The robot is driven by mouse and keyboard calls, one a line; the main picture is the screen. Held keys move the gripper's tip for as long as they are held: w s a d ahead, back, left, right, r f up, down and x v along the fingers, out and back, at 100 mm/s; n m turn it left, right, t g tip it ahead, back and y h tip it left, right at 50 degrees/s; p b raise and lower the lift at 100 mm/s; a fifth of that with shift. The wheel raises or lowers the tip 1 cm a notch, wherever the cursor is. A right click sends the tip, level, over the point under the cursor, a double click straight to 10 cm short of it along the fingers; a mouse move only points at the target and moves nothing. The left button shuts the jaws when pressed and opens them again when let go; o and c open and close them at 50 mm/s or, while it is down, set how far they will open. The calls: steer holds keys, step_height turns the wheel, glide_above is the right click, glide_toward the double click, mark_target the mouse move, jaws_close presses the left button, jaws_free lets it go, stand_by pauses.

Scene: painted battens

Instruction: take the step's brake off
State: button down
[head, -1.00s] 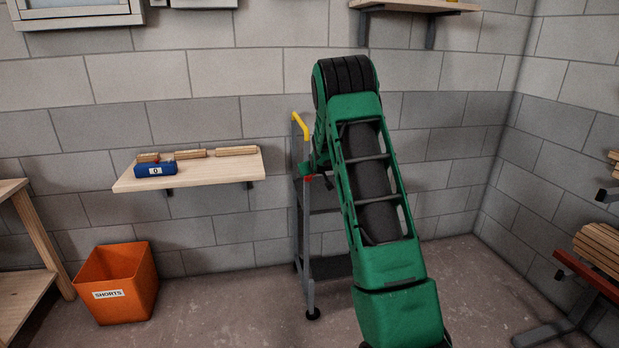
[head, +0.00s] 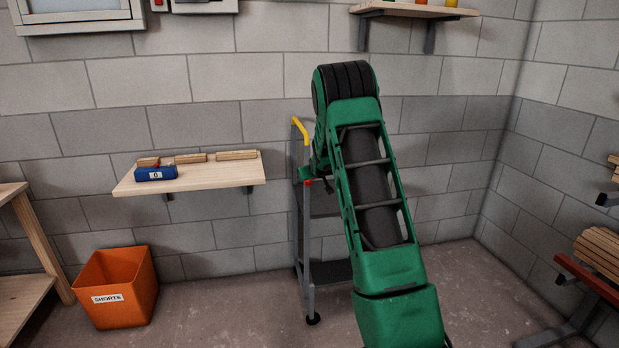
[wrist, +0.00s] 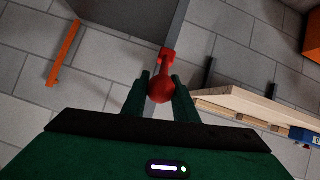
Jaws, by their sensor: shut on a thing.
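The step (head: 307,250) is a grey metal frame with a yellow handrail (head: 300,128), standing against the wall left of my arm. Its brake is a red lever with a round knob (wrist: 160,90), mounted on a grey post (wrist: 150,35) in the wrist view. My gripper (wrist: 161,86) has its two green fingers on either side of the knob, shut on it. In the head view my gripper (head: 307,177) is small beside the step's post, with a bit of red showing just under it. My arm hides much of the step.
A wooden wall shelf (head: 215,178) to the left holds a blue block marked 0 (head: 155,174) and several short battens. An orange bin labelled SHORTS (head: 118,285) stands on the floor below. A rack with battens (head: 598,248) stands at the right. Floor between bin and step is clear.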

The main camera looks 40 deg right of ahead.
steer(key=shift+s+d+f, duration=0.1)
steer(key=shift+d, duration=0.05)
steer(key=c, duration=1.4)
jaws_free()
steer(key=shift+f, duration=0.15)
steer(key=shift+c, duration=0.2)
steer(key=shift+s+a+r, duration=0.3)
steer(key=shift+s+r, duration=0.05)
steer(key=shift+r, duration=0.05)
steer(key=v, duration=0.9)
steer(key=shift+s+r, duration=0.15)
steer(key=shift+s, duration=0.05)
